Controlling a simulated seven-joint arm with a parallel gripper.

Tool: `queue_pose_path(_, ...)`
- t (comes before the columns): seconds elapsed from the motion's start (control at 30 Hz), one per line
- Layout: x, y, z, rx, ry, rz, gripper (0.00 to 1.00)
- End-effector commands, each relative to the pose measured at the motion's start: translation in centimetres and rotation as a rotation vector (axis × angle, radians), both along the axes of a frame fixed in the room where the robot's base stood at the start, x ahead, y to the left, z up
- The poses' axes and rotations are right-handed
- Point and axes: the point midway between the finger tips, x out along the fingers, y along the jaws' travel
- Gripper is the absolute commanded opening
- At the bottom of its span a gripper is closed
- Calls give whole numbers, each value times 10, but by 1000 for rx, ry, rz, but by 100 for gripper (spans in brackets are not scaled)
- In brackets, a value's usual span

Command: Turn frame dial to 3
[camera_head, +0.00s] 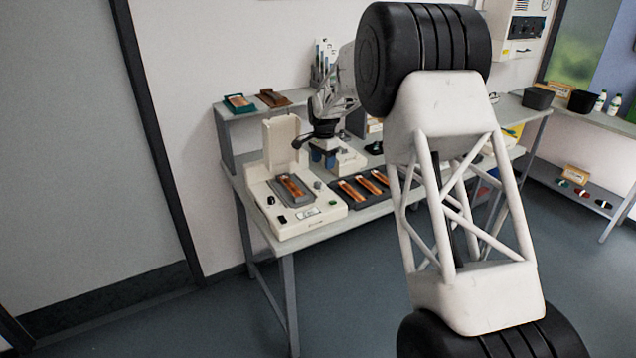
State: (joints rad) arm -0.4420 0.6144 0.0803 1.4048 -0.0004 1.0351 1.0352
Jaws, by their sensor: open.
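A cream film printer (327,207) stands at the front left of the bench, with its lid (283,143) raised. A dark carrier (291,189) with an orange-brown film strip lies on its top. Small controls and a pale label panel (308,213) show along its front. A small round grey knob (318,185) sits near its right edge; I cannot tell whether it is the frame dial, and no numbers are readable. My gripper (323,161) points down, fingers apart and empty, behind and above the printer's right side. I cannot tell whether it touches anything.
A dark tray (343,203) with several orange film strips lies right of the printer. A raised shelf behind holds a green tray (239,102) and a brown one (273,98). My own arm covers the bench's right part. Black bins (538,97) stand farther right.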

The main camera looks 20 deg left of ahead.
Motion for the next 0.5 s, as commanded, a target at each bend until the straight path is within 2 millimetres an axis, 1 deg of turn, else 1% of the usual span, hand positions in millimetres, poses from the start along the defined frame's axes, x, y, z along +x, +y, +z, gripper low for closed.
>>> queue_pose_path(0.03, 3, 7, -7, -1, 3, -4, 57)
queue_pose_path(0.1, 6, 14, -13, -2, 4, -10, 57)
queue_pose_path(0.2, 8, 19, -18, -2, 5, -16, 57)
queue_pose_path(0.5, 9, 21, -21, -3, 7, -19, 57)
